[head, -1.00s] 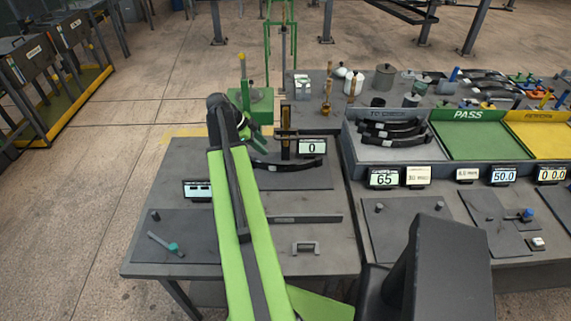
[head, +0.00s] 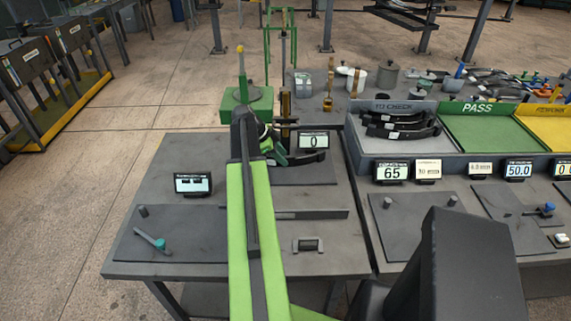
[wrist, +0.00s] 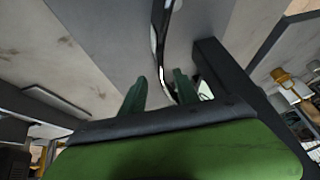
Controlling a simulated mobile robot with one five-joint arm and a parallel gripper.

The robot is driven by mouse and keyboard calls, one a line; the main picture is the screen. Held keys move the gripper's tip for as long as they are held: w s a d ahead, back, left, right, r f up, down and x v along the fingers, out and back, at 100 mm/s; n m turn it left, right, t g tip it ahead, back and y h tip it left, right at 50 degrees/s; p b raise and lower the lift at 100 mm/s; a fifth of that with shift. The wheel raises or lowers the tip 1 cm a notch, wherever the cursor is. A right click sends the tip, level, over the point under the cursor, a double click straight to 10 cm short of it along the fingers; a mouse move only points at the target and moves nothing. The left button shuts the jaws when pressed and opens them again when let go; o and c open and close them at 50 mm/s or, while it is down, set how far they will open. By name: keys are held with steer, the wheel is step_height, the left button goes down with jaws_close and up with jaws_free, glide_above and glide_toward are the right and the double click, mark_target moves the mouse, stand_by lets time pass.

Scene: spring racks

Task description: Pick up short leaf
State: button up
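A dark, curved leaf (head: 304,158) lies on the grey plate below the small display reading 0 in the head view. My arm hides its left part. In the wrist view the leaf (wrist: 160,38) runs down from the top edge towards my gripper (wrist: 159,88). Its near end reaches the gap between the two green fingers, closer to the right finger. The fingers stand apart, and I see no grip on the leaf. In the head view my gripper (head: 272,150) is partly hidden behind my arm, at the leaf's left end.
A brass-coloured post (head: 285,104) stands behind the leaf. A grey TO CHECK tray (head: 368,145) with several stacked leaves is to the right, beside the green PASS tray (head: 488,133). A low bar (head: 310,214) and a small handle block (head: 308,244) lie nearer on the bench.

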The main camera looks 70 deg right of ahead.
steer(key=b+x, duration=0.1)
steer(key=x, duration=0.2)
steer(key=shift+f+b, duration=0.25)
steer(key=shift+b, duration=0.15)
steer(key=shift+r, duration=0.25)
jaws_close()
steer(key=shift+d, duration=0.1)
